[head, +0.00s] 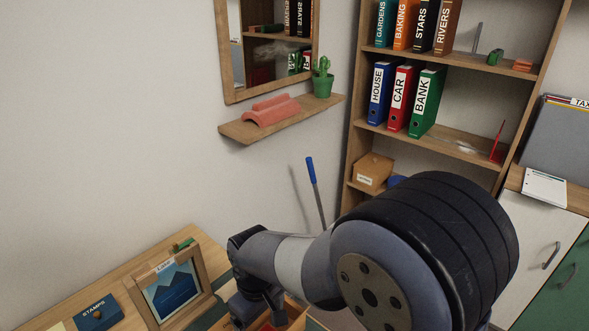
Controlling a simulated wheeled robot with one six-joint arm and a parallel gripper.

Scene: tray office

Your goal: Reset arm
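My arm reaches across the lower middle of the head view, with its large dark joint close to the camera. My gripper (264,309) is small and partly hidden at the bottom of the picture, below the arm's bend. It is over or beside a wooden tray or box (297,311) with something red in it. I cannot tell whether its fingers are open or shut, or whether they hold anything.
A desk (141,264) at lower left bears a framed picture (170,290) and a blue stamps item (97,313). A wall shelf (238,130) holds red tiles and a cactus. A bookcase (360,95) with binders stands behind my arm; cabinets (541,250) are at right.

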